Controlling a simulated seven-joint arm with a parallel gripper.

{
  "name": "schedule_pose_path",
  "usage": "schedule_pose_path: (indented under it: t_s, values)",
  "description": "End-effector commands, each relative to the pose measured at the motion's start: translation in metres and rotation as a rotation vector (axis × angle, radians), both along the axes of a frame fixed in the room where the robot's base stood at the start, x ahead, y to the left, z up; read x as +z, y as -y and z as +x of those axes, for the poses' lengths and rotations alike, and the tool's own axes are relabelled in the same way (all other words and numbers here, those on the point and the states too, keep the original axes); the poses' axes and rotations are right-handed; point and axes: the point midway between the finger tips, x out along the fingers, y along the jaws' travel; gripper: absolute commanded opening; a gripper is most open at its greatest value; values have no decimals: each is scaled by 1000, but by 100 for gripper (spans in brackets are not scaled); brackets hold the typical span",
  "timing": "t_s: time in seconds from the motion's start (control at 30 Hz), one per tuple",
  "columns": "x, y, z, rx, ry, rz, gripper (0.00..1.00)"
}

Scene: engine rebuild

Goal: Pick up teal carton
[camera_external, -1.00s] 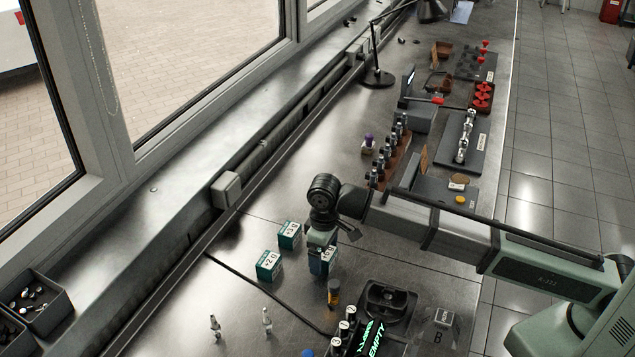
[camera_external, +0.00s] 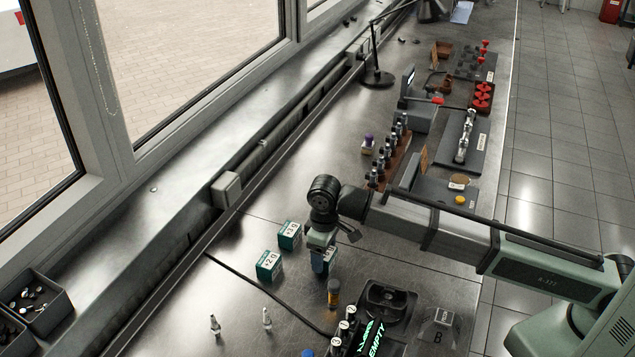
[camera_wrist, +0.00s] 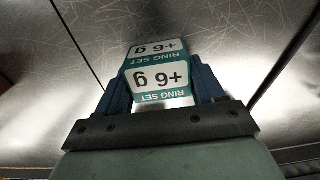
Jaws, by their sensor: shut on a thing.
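A teal and white carton (camera_wrist: 158,80) marked "RING SET +6 g" sits between the two blue fingers of my gripper (camera_wrist: 160,88) in the wrist view. The fingers are shut on its sides. In the outside view my gripper (camera_external: 323,262) points down at the bench, and the held carton (camera_external: 329,254) is mostly hidden behind it. I cannot tell whether the carton is clear of the bench. Two other teal cartons, one marked +3 g (camera_external: 290,235) and one marked +2 g (camera_external: 269,266), stand to the left of my gripper.
An amber bottle (camera_external: 333,293) stands just in front of my gripper. A black device (camera_external: 386,303) and a lit "EMPTY" display (camera_external: 373,340) are to the front right. Two small clear vials (camera_external: 267,319) (camera_external: 215,325) stand front left. The bench left of the cartons is clear.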

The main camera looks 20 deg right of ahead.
Motion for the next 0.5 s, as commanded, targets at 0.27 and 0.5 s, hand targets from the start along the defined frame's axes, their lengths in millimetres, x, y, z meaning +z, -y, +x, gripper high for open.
schedule_pose_path:
  t_s: [0.27,0.5]
  values:
    - [15,-1,1,0,1,1,37]
    - [55,-1,1,0,1,1,37]
